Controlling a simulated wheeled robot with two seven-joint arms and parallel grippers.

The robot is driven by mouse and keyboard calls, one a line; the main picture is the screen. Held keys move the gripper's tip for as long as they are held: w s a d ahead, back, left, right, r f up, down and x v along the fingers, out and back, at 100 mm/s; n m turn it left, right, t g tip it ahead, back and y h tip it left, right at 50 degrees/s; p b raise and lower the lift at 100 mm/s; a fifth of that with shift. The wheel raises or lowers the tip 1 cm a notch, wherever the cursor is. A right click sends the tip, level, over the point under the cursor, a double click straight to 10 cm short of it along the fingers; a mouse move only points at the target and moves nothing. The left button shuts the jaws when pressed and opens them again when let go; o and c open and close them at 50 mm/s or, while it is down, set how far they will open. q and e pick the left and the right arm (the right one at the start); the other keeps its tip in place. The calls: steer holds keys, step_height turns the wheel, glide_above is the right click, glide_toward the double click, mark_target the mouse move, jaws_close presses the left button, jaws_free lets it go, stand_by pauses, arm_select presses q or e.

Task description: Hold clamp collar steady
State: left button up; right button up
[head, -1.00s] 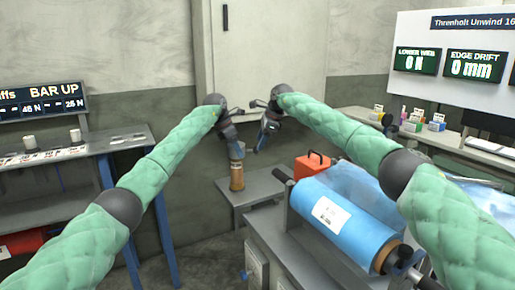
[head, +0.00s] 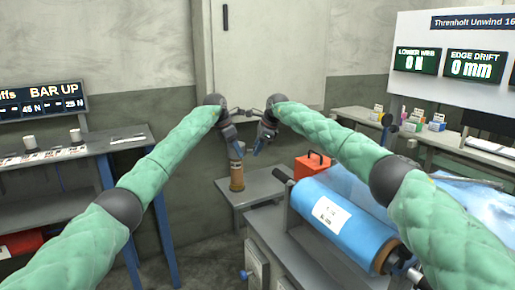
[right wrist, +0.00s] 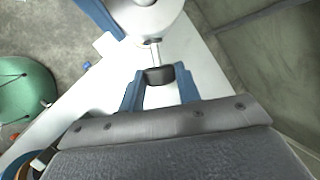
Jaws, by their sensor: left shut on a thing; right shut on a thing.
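My left gripper (head: 236,153) is shut at the top of a tan upright cylinder (head: 237,178), which stands on a small grey table. The clamp collar is too small to make out clearly in the head view. My right gripper (head: 261,148) is close to the right of the left one, its blue fingers pointing down. In the right wrist view its fingers (right wrist: 160,76) are shut on a dark block (right wrist: 159,75). A thin metal shaft (right wrist: 155,52) runs from the block toward a pale round part (right wrist: 145,18), with a blue finger-like piece beside it.
A blue film roll (head: 340,222) lies on the bench at right, near my right arm. A red-orange case (head: 312,165) sits behind it. The small grey table (head: 262,190) has bare top around the cylinder. A workbench (head: 70,158) stands at left.

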steer(key=shift+w, duration=0.15)
steer(key=shift+g, duration=0.7)
steer(key=o, duration=1)
steer(key=shift+r, duration=0.1)
steer(key=v, duration=1.1)
steer(key=shift+d+r, duration=0.1)
steer(key=shift+r, duration=0.25)
